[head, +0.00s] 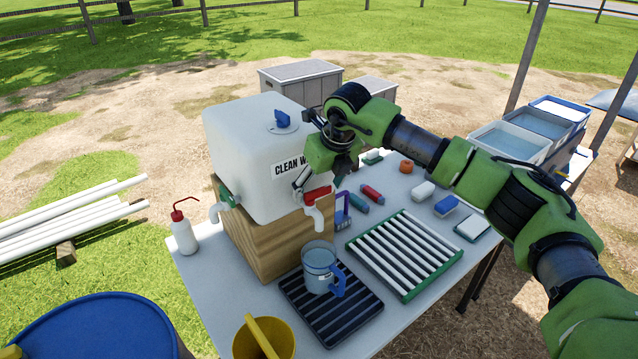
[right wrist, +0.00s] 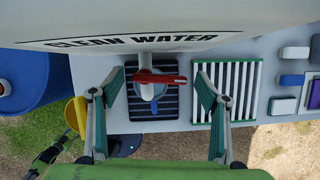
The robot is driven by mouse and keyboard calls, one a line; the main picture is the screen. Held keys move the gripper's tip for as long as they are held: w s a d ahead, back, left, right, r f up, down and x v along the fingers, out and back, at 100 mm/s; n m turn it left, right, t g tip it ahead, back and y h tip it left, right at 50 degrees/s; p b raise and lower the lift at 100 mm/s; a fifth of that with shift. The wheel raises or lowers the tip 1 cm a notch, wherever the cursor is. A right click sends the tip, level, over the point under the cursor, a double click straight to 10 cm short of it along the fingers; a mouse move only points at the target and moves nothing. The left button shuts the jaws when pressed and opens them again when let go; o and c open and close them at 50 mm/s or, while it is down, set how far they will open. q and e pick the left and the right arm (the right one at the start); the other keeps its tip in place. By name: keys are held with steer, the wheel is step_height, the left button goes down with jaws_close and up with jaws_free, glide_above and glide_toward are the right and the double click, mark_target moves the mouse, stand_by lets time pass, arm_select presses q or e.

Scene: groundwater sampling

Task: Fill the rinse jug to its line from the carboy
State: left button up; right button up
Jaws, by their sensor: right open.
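The white carboy (head: 255,150), marked CLEAN WATER, stands on a wooden box (head: 265,240). Its front tap has a white spout (head: 319,220) and a red lever (head: 318,194); the lever also shows in the right wrist view (right wrist: 160,79). The translucent rinse jug (head: 318,268), with a blue handle, stands upright below this spout on a black slatted tray (head: 345,318). I cannot tell its water level or see its line. My right gripper (head: 320,180) is open, its fingers spread on either side of the red lever, apart from it.
A second tap with a green lever (head: 226,196) is at the carboy's left. A wash bottle (head: 184,232) stands left of the box. A yellow bucket (head: 262,338) is at the front. A green-edged rack (head: 405,255) lies right of the tray. Small items lie behind it.

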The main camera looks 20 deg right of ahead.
steer(key=c, duration=1.1)
steer(key=shift+w+f+n+b, duration=0.15)
steer(key=shift+n+b, duration=0.15)
steer(key=shift+b, duration=0.15)
steer(key=shift+n+y, duration=0.3)
steer(key=shift+n, duration=0.1)
steer(key=o, duration=1.1)
steer(key=v, duration=1.2)
